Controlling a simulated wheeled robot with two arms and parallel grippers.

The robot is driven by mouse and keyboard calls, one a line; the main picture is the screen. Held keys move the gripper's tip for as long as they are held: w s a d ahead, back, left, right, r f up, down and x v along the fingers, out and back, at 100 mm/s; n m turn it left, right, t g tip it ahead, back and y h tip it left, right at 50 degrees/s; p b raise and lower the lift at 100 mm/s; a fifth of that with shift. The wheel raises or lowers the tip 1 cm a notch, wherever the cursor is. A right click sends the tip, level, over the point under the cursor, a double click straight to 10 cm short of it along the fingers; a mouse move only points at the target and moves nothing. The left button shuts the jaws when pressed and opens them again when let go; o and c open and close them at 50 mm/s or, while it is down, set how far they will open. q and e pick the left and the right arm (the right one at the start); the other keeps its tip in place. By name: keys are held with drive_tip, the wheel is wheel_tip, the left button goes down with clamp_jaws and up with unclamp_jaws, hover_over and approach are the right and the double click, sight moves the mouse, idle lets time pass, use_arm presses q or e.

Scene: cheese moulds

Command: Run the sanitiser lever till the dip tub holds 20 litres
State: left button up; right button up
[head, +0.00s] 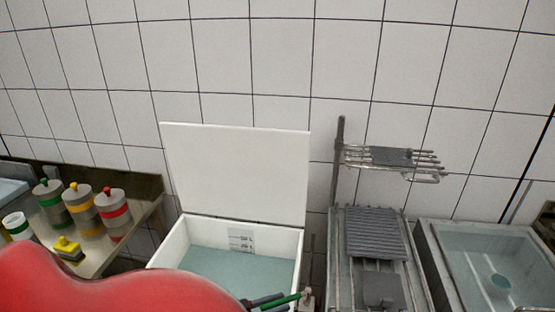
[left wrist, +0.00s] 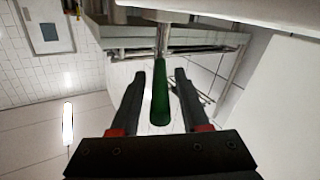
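The white dip tub (head: 168,250) stands with its lid (head: 238,172) raised against the wall. Pale blue-green liquid (head: 215,263) covers its floor. A scale plate (head: 241,239) is on the inner back wall; its small figures are hard to read, and the liquid surface lies near its lower marking. The green lever handle (head: 285,301) is beside the tub's front right corner. My left gripper (head: 266,300) is at the lever. In the left wrist view the open fingers (left wrist: 160,98) stand either side of the green handle (left wrist: 160,92), with gaps showing. My right gripper is out of view.
A side table (head: 146,216) at left holds several grey containers with coloured bands (head: 112,212) and a yellow item (head: 67,247). Right of the tub are a rack (head: 395,158), a ribbed grey block (head: 375,232) and a basin of liquid (head: 425,240).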

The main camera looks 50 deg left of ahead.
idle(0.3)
use_arm(q)
drive_tip(key=b+v, duration=0.5)
drive_tip(key=v, duration=1.2)
drive_tip(key=shift+s+a, duration=0.1)
drive_tip(key=shift+s, duration=0.1)
